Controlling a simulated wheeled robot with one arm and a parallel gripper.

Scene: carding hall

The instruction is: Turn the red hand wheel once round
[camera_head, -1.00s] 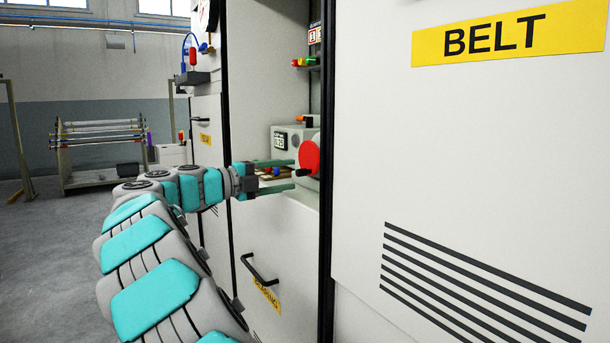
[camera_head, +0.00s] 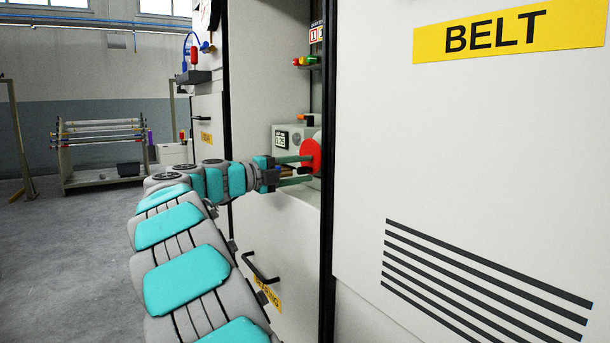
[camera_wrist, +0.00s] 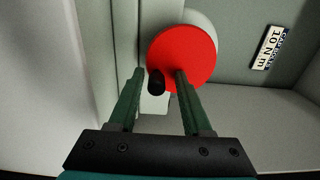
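The red hand wheel (camera_head: 311,152) is mounted at a grey box (camera_head: 290,136) inside the cabinet's recess. In the wrist view, the wheel's red disc (camera_wrist: 185,55) lies straight in front of my gripper (camera_wrist: 158,73). A short black handle (camera_wrist: 156,82) sticks out from its lower left. The handle shows between my two green fingers, closer to the left one. The fingers are apart, and I see no clear gap or contact at the right fingertip against the disc. In the head view, my gripper (camera_head: 302,170) reaches the wheel from the left and the handle is hidden.
A large cabinet door marked BELT (camera_head: 497,36) stands close on the right. A drawer handle (camera_head: 261,268) juts out below the recess. A small shelf with coloured knobs (camera_head: 306,64) is above. A label (camera_wrist: 267,47) sits right of the wheel. Open floor lies left.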

